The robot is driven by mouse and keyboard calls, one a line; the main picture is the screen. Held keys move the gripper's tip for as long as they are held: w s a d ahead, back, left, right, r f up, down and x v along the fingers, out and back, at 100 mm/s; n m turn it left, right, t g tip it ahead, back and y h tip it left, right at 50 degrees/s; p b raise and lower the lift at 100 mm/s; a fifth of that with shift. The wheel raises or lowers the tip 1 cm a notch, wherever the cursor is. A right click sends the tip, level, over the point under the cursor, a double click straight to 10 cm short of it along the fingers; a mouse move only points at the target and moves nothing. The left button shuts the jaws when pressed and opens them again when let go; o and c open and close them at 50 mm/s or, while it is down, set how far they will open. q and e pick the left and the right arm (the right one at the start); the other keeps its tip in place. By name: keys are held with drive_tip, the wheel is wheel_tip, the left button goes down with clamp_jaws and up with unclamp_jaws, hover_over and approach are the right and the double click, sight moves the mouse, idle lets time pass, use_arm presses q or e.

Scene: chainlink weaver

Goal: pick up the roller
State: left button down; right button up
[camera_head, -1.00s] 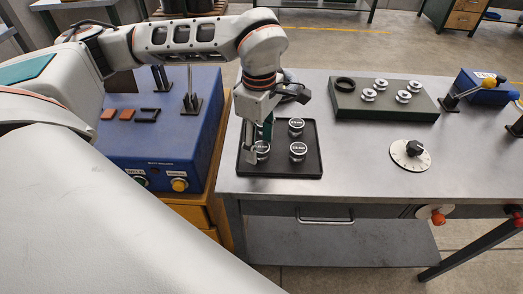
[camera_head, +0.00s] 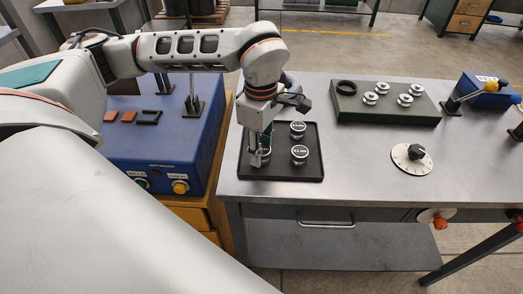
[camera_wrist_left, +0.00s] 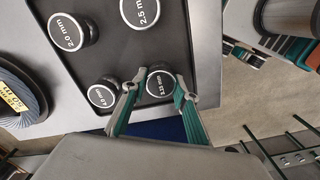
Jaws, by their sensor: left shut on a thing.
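My left gripper (camera_head: 257,158) is low over the near-left part of a black tray (camera_head: 283,173) on the metal bench. In the left wrist view its two fingers (camera_wrist_left: 160,86) are shut on a black-topped roller (camera_wrist_left: 159,87) with a silver rim. The gripper hides most of this roller in the head view. I cannot tell whether it is clear of the tray floor. Other labelled rollers stand in the tray: one marked 2.0 mm (camera_wrist_left: 67,32), one marked 2.5 mm (camera_wrist_left: 140,11), and another (camera_wrist_left: 103,94) beside the gripped one. My right gripper is not in view.
A blue machine (camera_head: 165,145) with upright posts stands left of the bench. A green block (camera_head: 385,112) with several silver spools and a black ring is at the back. A dial (camera_head: 410,158) sits right of the tray. Bare bench lies between.

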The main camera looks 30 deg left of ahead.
sight(261, 149)
use_arm(q)
wheel_tip(261, 149, up, 20)
drive_tip(key=p, duration=0.1)
idle(0.7)
